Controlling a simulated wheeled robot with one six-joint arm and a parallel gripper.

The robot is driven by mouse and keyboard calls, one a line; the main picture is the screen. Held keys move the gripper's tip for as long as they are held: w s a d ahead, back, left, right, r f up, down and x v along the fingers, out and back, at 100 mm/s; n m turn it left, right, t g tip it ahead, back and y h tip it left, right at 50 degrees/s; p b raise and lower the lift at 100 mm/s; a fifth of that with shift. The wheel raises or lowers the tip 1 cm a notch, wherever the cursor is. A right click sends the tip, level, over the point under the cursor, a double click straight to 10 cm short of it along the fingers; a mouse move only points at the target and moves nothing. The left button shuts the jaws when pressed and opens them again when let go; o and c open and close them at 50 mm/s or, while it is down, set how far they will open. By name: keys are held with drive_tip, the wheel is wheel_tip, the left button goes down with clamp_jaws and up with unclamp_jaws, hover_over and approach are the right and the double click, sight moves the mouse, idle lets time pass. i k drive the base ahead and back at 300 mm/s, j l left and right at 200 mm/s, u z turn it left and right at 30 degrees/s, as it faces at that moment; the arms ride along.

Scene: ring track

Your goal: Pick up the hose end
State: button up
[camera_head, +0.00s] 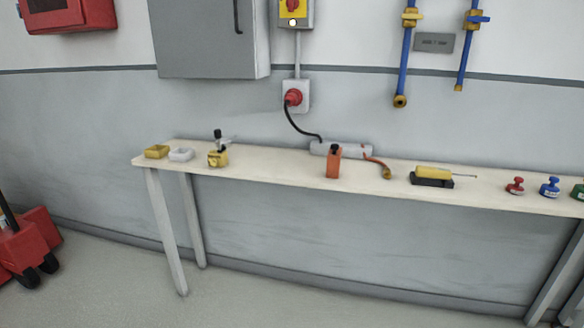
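The hose end (387,173) looks brass-coloured and rests on the pale bench (290,180), near the middle of its top. A short orange-brown hose (374,161) curves from it back to the right end of a grey cylinder (341,149) lying at the bench's back edge. The hose end stands clear of the things beside it. My gripper is not in this view, so I cannot see what it is doing.
An orange block (333,163) stands left of the hose end. A yellow-handled tool (433,173) on a dark stand is to its right. A black cable (296,125) runs from a red plug to the cylinder. Blue pipes (404,70) hang on the wall above.

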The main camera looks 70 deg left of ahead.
sight(387, 174)
drive_tip(key=u, duration=1.7)
